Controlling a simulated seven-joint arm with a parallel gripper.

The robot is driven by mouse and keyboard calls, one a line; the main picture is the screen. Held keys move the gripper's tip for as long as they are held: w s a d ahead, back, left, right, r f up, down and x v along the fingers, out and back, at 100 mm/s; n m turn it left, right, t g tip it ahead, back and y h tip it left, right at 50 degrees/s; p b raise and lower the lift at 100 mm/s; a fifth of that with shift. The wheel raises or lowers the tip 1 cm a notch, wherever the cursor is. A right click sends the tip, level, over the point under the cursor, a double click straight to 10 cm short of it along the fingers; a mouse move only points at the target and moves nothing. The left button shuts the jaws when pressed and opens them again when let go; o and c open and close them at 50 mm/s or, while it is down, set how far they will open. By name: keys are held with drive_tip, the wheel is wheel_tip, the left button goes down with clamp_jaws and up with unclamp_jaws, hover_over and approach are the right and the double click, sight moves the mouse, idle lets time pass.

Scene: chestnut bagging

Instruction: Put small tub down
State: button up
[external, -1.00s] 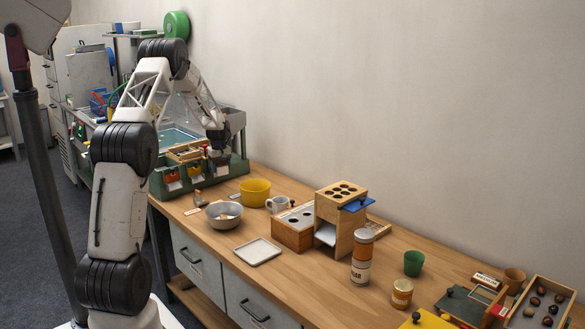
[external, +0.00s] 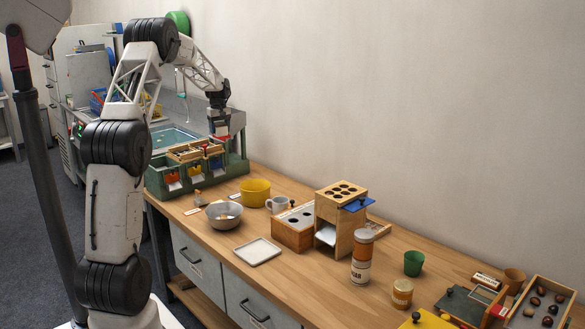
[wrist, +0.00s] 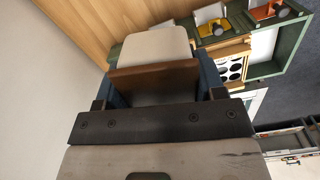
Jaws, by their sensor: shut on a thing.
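My gripper (external: 219,122) is up at the back, above the right end of the green bin rack, with its fingers pointing down. In the wrist view, its two blue fingers (wrist: 207,75) are shut on a small brown-sided thing with a pale top, which I take for the small tub (wrist: 150,78). The tub fills the space between the fingers. In the external view it is too small to make out clearly and appears clear of the table. Its underside is hidden.
The green rack (external: 165,190) holds bins and wooden trays. A yellow bowl (external: 255,192), grey bowl (external: 223,224), mug (external: 278,204) and white square tray (external: 257,252) stand on the wooden table. A wooden dispenser (external: 341,215) stands further right. Bare wood lies around the white tray.

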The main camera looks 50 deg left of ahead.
drive_tip(key=w+d+m, duration=0.3)
drive_tip(key=w+d, duration=0.3)
drive_tip(key=d, duration=0.8)
drive_tip(key=w+d+m, duration=0.2)
drive_tip(key=w+d, duration=0.3)
drive_tip(key=d, duration=0.9)
drive_tip(key=w+d+m, duration=0.3)
drive_tip(key=w+d, duration=0.3)
drive_tip(key=d, duration=0.8)
drive_tip(key=s+d+m, duration=0.3)
drive_tip(key=d+m, duration=0.1)
drive_tip(key=d, duration=1.8)
drive_tip(key=s+d+m, duration=0.2)
drive_tip(key=d+m, duration=0.2)
drive_tip(key=d, duration=1.8)
wheel_tip(320, 180, down, 19)
drive_tip(key=shift+a+r, duration=0.15)
drive_tip(key=shift+r, duration=0.05)
drive_tip(key=shift+s+f, duration=0.1)
drive_tip(key=shift+f, duration=3.05)
